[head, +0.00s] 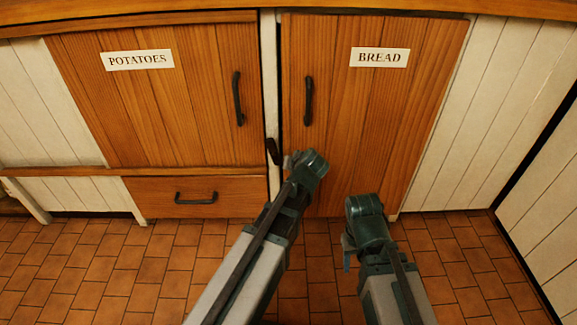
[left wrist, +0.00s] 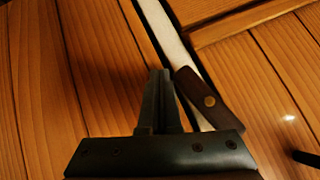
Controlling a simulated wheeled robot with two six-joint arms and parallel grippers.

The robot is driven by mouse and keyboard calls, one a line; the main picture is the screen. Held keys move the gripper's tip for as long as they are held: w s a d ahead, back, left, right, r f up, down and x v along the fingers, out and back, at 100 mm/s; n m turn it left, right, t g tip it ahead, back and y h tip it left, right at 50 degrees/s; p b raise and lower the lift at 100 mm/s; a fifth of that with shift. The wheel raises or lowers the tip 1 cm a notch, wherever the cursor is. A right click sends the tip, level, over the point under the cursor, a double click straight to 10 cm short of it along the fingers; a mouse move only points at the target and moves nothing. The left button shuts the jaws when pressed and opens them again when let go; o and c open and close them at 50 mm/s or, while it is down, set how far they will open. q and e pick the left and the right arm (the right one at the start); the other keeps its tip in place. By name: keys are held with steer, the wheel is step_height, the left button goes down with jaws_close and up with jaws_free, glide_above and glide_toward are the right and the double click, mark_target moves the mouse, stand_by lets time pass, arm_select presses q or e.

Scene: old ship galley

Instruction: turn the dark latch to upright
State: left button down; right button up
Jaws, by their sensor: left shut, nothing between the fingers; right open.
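The dark latch (head: 272,151) sits on the pale post between the two cupboard doors, tilted, its upper end leaning left in the head view. In the left wrist view the latch (left wrist: 208,99) is a dark brown bar with a brass screw, lying slantwise across the pale strip. My left gripper (left wrist: 160,74) is shut and empty, its fingertips right beside one end of the latch; I cannot tell whether they touch. In the head view its fingers are mostly hidden by my wrist. My right gripper (head: 347,252) is open and empty, low over the floor, away from the latch.
The POTATOES door (head: 165,105) is on the left and the BREAD door (head: 380,120) on the right, both shut, with dark handles. A drawer (head: 196,197) is below the left door. The tiled floor (head: 130,270) is clear. A white panelled wall stands at the right.

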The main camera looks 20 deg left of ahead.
steer(key=shift+r, duration=0.15)
steer(key=shift+d+r+p, duration=0.1)
steer(key=shift+r+p, duration=0.55)
steer(key=shift+p, duration=0.2)
